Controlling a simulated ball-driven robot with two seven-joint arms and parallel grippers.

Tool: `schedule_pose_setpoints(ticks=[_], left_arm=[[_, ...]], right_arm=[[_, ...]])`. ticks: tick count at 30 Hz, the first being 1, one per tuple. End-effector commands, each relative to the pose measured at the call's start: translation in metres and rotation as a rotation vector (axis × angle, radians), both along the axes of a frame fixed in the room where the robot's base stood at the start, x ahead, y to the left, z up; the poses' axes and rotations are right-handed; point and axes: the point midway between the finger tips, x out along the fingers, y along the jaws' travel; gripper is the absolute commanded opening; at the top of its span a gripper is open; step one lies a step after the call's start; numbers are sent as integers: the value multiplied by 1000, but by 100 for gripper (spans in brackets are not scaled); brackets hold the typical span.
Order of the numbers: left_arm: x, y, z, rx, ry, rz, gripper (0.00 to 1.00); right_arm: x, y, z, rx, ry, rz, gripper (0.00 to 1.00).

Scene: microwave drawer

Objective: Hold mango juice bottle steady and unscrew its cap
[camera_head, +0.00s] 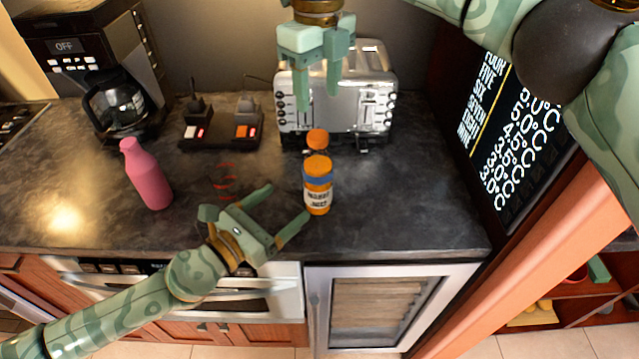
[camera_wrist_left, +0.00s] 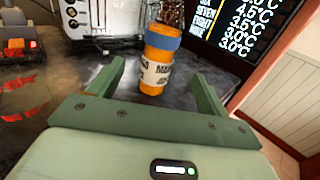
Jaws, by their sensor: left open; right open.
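The mango juice bottle (camera_head: 318,198) stands upright on the dark countertop, orange with a white label and a blue band below its orange cap (camera_head: 318,165). In the left wrist view the bottle (camera_wrist_left: 160,62) shows between the fingers, farther out than their tips; its top is cut off. My left gripper (camera_head: 288,203) is open, low to the left of the bottle, with one finger near its lower side; I cannot tell whether it touches. My right gripper (camera_head: 318,98) is open and empty, pointing down above and behind the bottle, in front of the toaster.
A pink bottle (camera_head: 148,178), a coffee maker (camera_head: 115,105) and a black device with lit switches (camera_head: 222,130) are left.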

Motion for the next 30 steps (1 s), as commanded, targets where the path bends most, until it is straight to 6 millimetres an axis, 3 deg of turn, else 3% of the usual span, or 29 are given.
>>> schedule_pose_setpoints(ticks=[9,15,21,30], left_arm=[[57,-52,1,-4,-1,1,78],[83,-75,0,-4,1,2,78],[95,-86,0,-4,2,2,78],[96,-87,0,-3,3,2,75]], right_arm=[[0,1,-1,3,1,1,51],[0,1,-1,3,1,2,51],[0,1,-1,3,1,2,51],[0,1,-1,3,1,2,51]])
